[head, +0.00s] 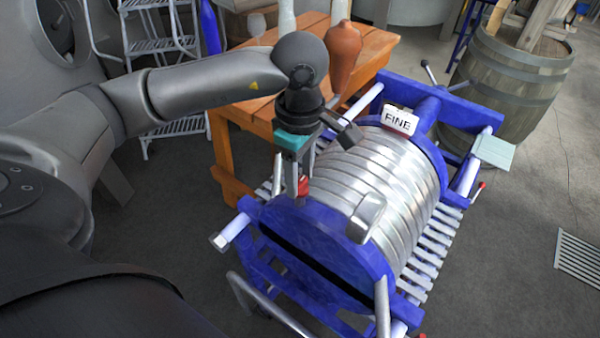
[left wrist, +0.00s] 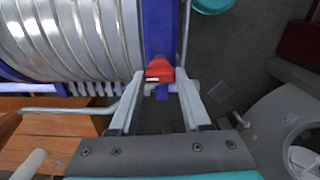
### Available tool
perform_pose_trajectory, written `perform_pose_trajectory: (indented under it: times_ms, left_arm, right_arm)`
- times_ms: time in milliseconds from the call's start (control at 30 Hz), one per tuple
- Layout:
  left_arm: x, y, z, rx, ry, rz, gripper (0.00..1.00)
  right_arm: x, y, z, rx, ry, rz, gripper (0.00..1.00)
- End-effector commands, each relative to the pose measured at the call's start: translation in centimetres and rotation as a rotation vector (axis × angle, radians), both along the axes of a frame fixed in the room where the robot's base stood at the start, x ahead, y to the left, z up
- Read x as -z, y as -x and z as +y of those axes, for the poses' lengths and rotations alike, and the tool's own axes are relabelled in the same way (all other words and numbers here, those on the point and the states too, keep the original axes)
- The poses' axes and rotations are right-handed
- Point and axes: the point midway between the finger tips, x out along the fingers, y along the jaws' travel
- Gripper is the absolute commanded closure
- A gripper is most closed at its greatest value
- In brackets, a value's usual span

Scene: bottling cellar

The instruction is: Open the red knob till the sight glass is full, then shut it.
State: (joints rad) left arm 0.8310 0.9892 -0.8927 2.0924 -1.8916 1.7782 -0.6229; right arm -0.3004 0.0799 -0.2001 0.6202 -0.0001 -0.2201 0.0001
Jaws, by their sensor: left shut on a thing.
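The red knob (head: 305,186) sits at the near left end of the blue-framed filter press (head: 310,232), partly hidden by my left gripper (head: 297,187) in the head view. In the left wrist view the red knob (left wrist: 160,70) lies between the two fingertips of my left gripper (left wrist: 161,76), which is shut on it. I cannot make out a sight glass or its level in either view. My right gripper is not in view.
Silver ribbed plates (head: 385,175) fill the press, with a FINE sign (head: 399,121) on top. An orange wooden table (head: 262,118) with a brown vessel (head: 343,55) stands behind. A barrel (head: 515,85) stands at the back right. The floor at right is mostly clear.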

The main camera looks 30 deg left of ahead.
Motion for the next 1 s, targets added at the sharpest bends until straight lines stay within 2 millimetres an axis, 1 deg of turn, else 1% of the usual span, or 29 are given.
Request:
perform_pose_trajectory:
  times_ms: [167, 367, 700, 1000]
  left_arm:
    - [0.0, 0.0, 0.0, -0.041, 0.001, -0.002, 1.00]
    - [0.1, 0.0, 0.0, -0.155, 0.000, -0.002, 1.00]
    - [0.2, -0.1, 0.0, -0.464, 0.001, -0.003, 1.00]
    - [0.1, 0.0, 0.0, -0.750, 0.000, -0.002, 1.00]
  right_arm:
    - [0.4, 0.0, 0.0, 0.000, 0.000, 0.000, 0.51]
    - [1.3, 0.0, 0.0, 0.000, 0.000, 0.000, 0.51]
    - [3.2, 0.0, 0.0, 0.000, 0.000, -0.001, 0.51]
    - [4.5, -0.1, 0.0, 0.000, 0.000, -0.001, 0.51]
